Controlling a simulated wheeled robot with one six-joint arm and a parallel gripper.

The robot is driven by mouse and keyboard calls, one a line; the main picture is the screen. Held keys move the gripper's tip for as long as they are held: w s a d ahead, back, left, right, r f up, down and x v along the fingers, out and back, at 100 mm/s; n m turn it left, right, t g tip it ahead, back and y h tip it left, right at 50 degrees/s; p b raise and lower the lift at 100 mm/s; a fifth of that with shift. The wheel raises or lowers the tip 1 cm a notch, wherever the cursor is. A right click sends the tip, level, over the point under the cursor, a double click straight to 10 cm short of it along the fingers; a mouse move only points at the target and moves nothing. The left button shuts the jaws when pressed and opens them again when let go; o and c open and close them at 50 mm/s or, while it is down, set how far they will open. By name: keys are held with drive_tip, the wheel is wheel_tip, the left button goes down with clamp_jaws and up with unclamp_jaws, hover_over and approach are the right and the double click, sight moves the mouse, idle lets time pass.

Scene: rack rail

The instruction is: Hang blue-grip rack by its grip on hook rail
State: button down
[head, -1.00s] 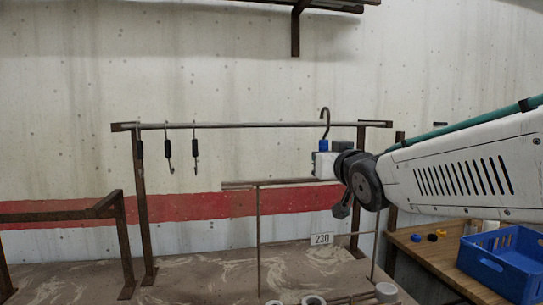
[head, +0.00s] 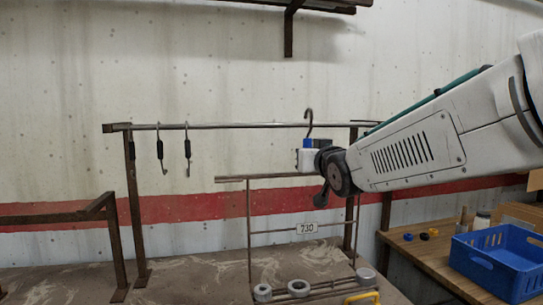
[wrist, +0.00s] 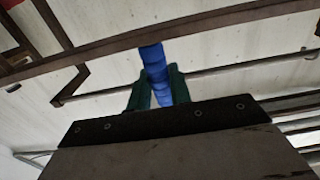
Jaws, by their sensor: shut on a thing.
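The rack (head: 249,225) is a thin brown metal frame with a dark hook (head: 309,122) on top, a blue grip (head: 306,143) below it and a white "730" label. My gripper (head: 308,157) is shut on the blue grip; in the wrist view the green fingers (wrist: 157,88) clasp it. The hook rail (head: 235,126) is a horizontal bar on brown posts. The hook's bend shows slightly above the rail's height, near its right end. I cannot tell whether it is in front of, over or touching the rail.
Two dark hooks (head: 187,150) hang at the rail's left. Several grey rolls (head: 299,288) are at the rack's bottom. A blue crate (head: 505,262) stands on a wooden bench at right. A brown stand (head: 60,212) is at left. The rail's middle is clear.

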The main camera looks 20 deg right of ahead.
drive_tip(key=shift+w+d+r, duration=0.1)
drive_tip(key=shift+w+d, duration=0.15)
drive_tip(key=shift+w, duration=0.95)
drive_tip(key=shift+w+d, duration=0.2)
drive_tip(key=shift+w, duration=1.1)
drive_tip(key=shift+w+d, duration=0.1)
drive_tip(key=shift+w, duration=0.15)
drive_tip(key=shift+w+d, duration=0.25)
drive_tip(key=shift+w, duration=1.1)
drive_tip(key=shift+w+d, duration=0.2)
drive_tip(key=shift+w, duration=0.65)
